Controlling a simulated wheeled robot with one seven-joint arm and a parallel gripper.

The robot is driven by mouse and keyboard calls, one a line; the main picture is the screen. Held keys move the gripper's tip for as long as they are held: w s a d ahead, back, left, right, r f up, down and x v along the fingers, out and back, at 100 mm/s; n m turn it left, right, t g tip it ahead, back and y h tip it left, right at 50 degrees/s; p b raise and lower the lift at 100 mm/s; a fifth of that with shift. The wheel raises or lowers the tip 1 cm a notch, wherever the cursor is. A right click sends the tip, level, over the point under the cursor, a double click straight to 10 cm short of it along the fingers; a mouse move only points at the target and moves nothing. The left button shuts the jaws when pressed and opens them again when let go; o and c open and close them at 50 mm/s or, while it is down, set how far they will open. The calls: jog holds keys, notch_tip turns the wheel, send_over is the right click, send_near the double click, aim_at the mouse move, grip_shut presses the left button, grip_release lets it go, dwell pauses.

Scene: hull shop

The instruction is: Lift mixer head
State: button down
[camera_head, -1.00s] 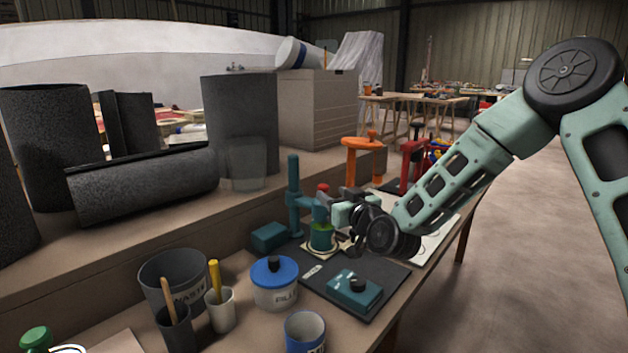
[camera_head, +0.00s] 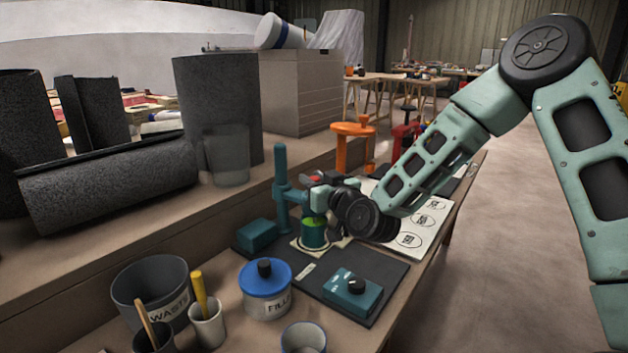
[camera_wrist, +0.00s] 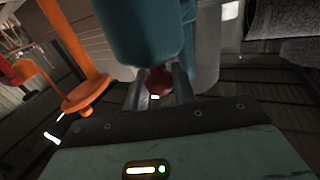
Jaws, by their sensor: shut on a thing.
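The teal mixer stands on a dark mat, with an upright column (camera_head: 281,178) and its head reaching right from it, partly hidden by my gripper. A green cup (camera_head: 313,236) stands directly below the head. In the wrist view the teal mixer head (camera_wrist: 140,30) fills the top middle, and its red knob (camera_wrist: 159,82) sits between my two fingers. My gripper (camera_wrist: 158,90) is shut on the red knob. In the head view my gripper (camera_head: 322,182) is at the mixer head, and the red knob shows just there. Whether the head has risen is unclear.
A teal control box (camera_head: 352,294) and a blue-lidded filler pot (camera_head: 266,292) stand in front. A waste bin (camera_head: 150,290) is at front left. An orange stand (camera_head: 352,140) is behind. A white sheet with circles (camera_head: 425,215) lies right of the mixer.

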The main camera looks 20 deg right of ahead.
notch_tip(320, 180, up, 11)
jog(key=p, duration=0.6)
jog(key=shift+r, duration=0.1)
jog(key=c, duration=1.2)
grip_release()
